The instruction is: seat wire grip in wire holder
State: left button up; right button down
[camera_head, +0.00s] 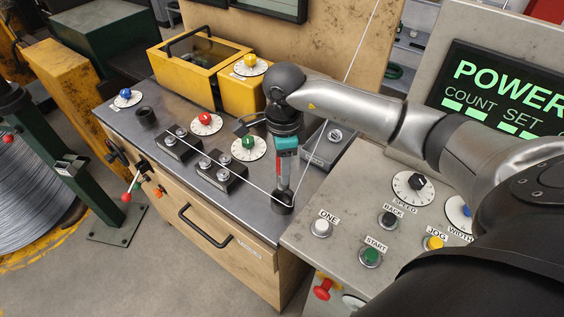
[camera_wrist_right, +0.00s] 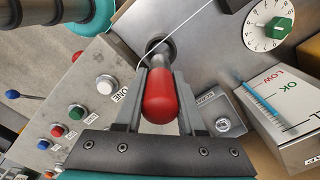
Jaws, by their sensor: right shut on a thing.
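The wire grip (camera_wrist_right: 160,97) is a red rounded handle with a metal stem. My right gripper (camera_head: 284,182) points down at the front right of the dark bench top. In the right wrist view its two fingers (camera_wrist_right: 160,105) are shut on the red handle from both sides. The wire holder (camera_head: 283,206), a dark round cup, is directly below the gripper. In the right wrist view its dark ring (camera_wrist_right: 151,46) lies around or just beyond the stem's end. I cannot tell whether the stem is fully in it. A thin wire passes by the stem. My left gripper is not in view.
Two roller blocks (camera_head: 221,172) stand left of the gripper, with the wire across them. Another dark cup (camera_head: 147,117) and several coloured dials are farther left. The console (camera_head: 330,255) borders the bench.

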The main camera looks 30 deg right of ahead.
aim_at(283, 189)
notch_tip(283, 189, down, 5)
jog(key=b, duration=0.3)
jog(key=shift+w+r, duration=0.1)
jog(key=shift+r, duration=0.05)
jog(key=shift+f+b, duration=0.65)
jog(key=shift+f, duration=0.05)
pick_arm(q)
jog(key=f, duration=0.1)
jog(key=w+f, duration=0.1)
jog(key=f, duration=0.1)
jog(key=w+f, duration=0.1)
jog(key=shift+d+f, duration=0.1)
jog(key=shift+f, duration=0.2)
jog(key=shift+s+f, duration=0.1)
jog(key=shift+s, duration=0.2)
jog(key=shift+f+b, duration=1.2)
jog(key=shift+b, duration=0.1)
pick_arm(e)
jog(key=shift+f, duration=1.05)
jog(key=shift+c, duration=2.2)
grip_release()
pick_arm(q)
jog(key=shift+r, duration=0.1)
